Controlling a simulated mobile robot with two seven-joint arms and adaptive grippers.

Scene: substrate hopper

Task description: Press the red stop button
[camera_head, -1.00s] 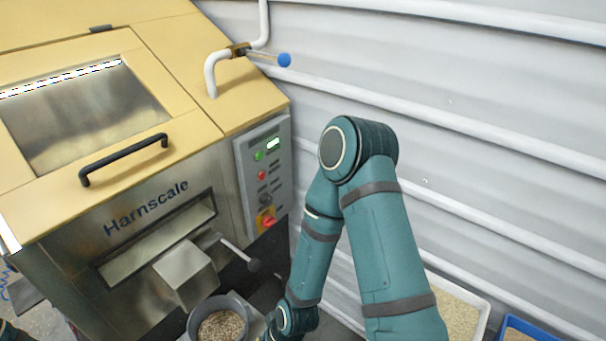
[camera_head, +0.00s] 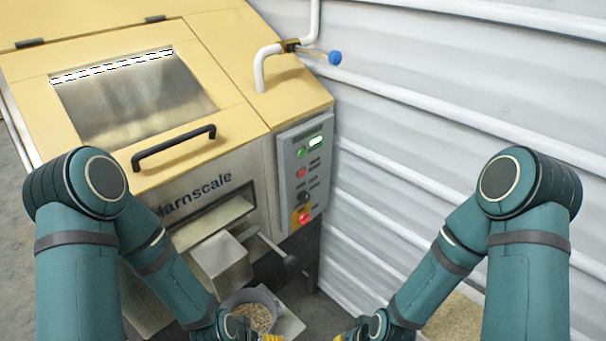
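The control panel (camera_head: 306,178) is on the right end of the hopper's front. It carries a small round red button (camera_head: 301,173) below a green button (camera_head: 300,152). Lower down, a larger red knob or button (camera_head: 304,217) sits on a yellow plate. No label is legible, so I cannot tell which red one is the stop button. Both my arms reach down to the bottom edge. Only slivers of my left gripper (camera_head: 271,338) and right gripper (camera_head: 342,337) show there, below and apart from the panel. Their fingers are cut off by the frame.
The yellow-topped Harnscale hopper (camera_head: 236,92) has a black handle (camera_head: 174,146). A black-knobbed lever (camera_head: 290,260) sticks out below the panel. A grey bucket of grain (camera_head: 252,312) stands underneath. A blue-knobbed pipe valve (camera_head: 335,58) is above; a ribbed white wall (camera_head: 450,110) lies right.

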